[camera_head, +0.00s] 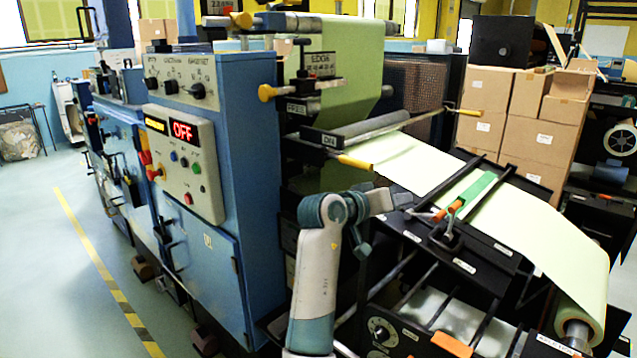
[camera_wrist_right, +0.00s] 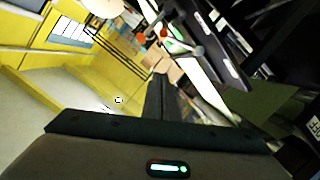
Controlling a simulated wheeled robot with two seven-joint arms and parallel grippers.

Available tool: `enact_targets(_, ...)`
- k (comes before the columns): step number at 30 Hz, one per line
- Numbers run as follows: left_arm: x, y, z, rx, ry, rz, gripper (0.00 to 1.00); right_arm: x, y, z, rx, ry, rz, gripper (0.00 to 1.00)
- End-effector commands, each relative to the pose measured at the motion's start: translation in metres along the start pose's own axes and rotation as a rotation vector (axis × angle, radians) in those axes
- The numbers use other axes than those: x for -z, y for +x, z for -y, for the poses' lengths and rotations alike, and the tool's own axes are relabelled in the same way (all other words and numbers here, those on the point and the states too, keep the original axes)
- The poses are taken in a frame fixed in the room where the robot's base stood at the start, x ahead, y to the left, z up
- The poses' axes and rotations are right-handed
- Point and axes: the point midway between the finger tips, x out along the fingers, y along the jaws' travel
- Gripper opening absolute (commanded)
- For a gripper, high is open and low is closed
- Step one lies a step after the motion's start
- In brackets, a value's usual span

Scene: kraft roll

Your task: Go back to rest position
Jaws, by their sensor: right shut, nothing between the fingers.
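My right gripper (camera_head: 384,201) is raised in front of the blue machine, left of the pale green web, and points to the right. In the right wrist view its dark fingers (camera_wrist_right: 157,98) are together with nothing between them. It appears apart from the machine, though the gap is hard to judge. My left gripper is not in view.
The blue machine (camera_head: 252,190) has a panel whose display (camera_head: 183,131) reads OFF. The pale green web (camera_head: 430,172) runs down to a roll at the lower right. Cardboard boxes (camera_head: 543,133) stand behind.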

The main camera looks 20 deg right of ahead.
Motion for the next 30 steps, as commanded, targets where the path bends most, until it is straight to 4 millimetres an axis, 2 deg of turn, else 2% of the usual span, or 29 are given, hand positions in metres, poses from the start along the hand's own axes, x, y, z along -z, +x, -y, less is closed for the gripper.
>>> enact_targets(5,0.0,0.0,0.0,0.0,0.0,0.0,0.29,-0.001,0.0,0.002,0.003,-0.004,-0.003,0.0)
enact_targets(8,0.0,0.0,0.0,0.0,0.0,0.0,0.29,-0.004,0.002,0.013,0.017,-0.023,-0.019,0.0)
enact_targets(11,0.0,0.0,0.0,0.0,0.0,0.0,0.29,-0.009,0.003,0.036,0.054,-0.06,-0.057,0.0)
enact_targets(14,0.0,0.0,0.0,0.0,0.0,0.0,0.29,-0.021,0.004,0.074,0.115,-0.116,-0.112,0.0)
enact_targets(16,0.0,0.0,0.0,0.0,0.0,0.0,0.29,-0.035,0.003,0.107,0.173,-0.161,-0.156,0.0)
enact_targets(20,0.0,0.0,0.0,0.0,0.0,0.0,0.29,-0.075,-0.004,0.174,0.302,-0.248,-0.232,0.0)
enact_targets(21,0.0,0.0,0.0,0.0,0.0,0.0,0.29,-0.091,-0.007,0.195,0.346,-0.272,-0.252,0.0)
enact_targets(23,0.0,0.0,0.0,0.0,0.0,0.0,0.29,-0.116,-0.013,0.223,0.41,-0.305,-0.276,0.0)
enact_targets(27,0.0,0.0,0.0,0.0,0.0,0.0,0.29,-0.183,-0.03,0.279,0.559,-0.366,-0.313,0.0)
enact_targets(30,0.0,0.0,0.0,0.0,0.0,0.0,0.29,-0.236,-0.044,0.311,0.662,-0.4,-0.322,0.0)
